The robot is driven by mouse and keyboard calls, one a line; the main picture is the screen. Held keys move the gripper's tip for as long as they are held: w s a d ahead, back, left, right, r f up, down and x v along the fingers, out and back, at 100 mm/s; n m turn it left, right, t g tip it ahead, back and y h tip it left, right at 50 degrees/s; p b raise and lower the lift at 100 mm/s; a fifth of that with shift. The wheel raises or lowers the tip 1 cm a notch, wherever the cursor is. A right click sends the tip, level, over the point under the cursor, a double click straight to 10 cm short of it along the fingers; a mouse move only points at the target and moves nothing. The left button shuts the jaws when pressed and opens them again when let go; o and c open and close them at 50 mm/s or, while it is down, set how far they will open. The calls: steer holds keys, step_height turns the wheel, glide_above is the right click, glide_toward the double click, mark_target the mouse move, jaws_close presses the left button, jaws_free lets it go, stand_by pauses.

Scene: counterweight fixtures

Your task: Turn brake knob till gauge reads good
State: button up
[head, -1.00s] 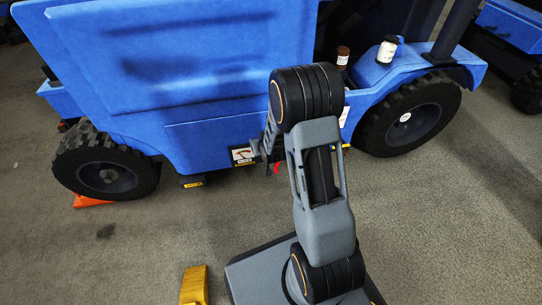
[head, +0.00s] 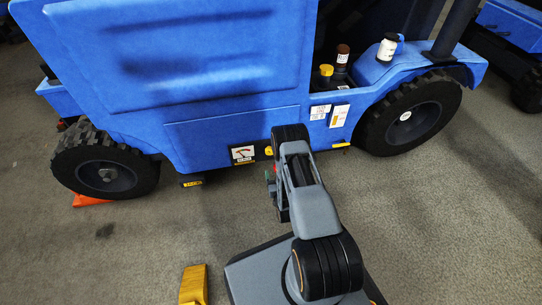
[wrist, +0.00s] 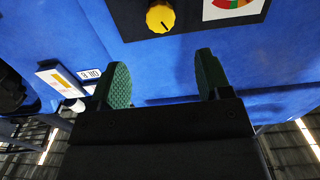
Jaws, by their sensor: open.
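The brake knob is a round yellow knob (head: 269,151) low on the side of the blue vehicle, partly beside my arm. It also shows in the wrist view, with a dark pointer line on the knob (wrist: 159,17). The gauge (head: 243,155) is a white square plate just left of the knob. In the wrist view the gauge (wrist: 231,8) is cut by the top edge and shows red and green bands; I cannot read its needle. My gripper (wrist: 162,74) has two green pads spread apart, with nothing between them, short of the knob. In the head view my arm mostly hides it.
The blue vehicle (head: 230,108) stands on two visible black wheels. A yellow-capped bottle, a dark bottle and a white bottle (head: 386,48) sit on its right ledge. An orange chock (head: 90,200) is under the left wheel. A yellow block (head: 194,285) lies on the floor near my base.

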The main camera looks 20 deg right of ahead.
mark_target(270, 153)
steer(key=w+b, duration=0.1)
steer(key=w, duration=0.2)
steer(key=w+d+b, duration=0.1)
steer(key=w, duration=0.3)
steer(key=w+d+b, duration=0.1)
steer(key=w, duration=0.3)
steer(key=shift+d+b, duration=0.1)
steer(key=shift+b, duration=0.2)
steer(key=c, duration=0.9)
steer(key=shift+m, duration=3.5)
steer(key=o, duration=0.9)
